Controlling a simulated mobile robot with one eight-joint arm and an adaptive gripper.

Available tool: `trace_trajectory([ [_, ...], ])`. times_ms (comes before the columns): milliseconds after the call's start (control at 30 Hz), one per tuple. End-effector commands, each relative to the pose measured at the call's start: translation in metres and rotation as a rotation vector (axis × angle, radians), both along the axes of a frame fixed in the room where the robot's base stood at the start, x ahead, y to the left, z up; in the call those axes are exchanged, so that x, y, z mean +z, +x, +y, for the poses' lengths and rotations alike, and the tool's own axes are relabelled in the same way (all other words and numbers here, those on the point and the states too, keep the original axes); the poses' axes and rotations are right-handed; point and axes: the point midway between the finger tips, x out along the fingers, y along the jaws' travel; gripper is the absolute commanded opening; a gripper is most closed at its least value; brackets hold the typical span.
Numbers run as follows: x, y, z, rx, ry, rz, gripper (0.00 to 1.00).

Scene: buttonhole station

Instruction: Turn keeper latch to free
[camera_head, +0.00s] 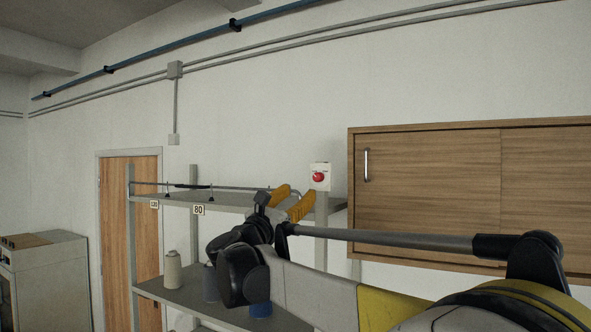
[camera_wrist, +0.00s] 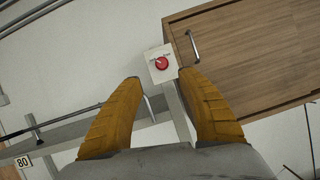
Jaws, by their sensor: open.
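A white box with a round red knob (camera_head: 318,177) is on the wall side, just above the right end of the upper shelf. It is the only latch-like part I see; its small markings are too small to read. In the wrist view the red knob (camera_wrist: 162,63) shows ahead, beyond and between the fingertips. My gripper (camera_head: 297,191) has two ribbed yellow fingers and is just left of and below the box in the head view. In the wrist view my gripper (camera_wrist: 160,79) is open and empty, apart from the knob. The knob's face is unobstructed there.
A grey shelf (camera_head: 230,203) carries a thin rod on small stands and tags, one reading 80 (camera_head: 198,210). Thread spools (camera_head: 172,270) stand on the lower shelf. A wooden wall cabinet (camera_head: 430,185) with a metal handle (camera_head: 366,165) is close right of the box.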

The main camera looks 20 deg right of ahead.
Motion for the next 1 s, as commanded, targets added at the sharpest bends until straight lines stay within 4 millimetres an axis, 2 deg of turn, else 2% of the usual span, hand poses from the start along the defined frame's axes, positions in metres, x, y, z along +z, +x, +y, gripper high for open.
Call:
trace_trajectory([
  [433,0.031,0.041,-0.065,-0.001,0.005,-0.001,0.46],
  [600,0.036,0.049,-0.076,0.0,0.005,-0.001,0.46],
  [900,0.036,0.05,-0.078,0.001,0.005,-0.001,0.46],
  [933,0.036,0.05,-0.078,0.001,0.005,-0.001,0.42],
  [1000,0.036,0.05,-0.078,0.001,0.005,-0.001,0.2],
])
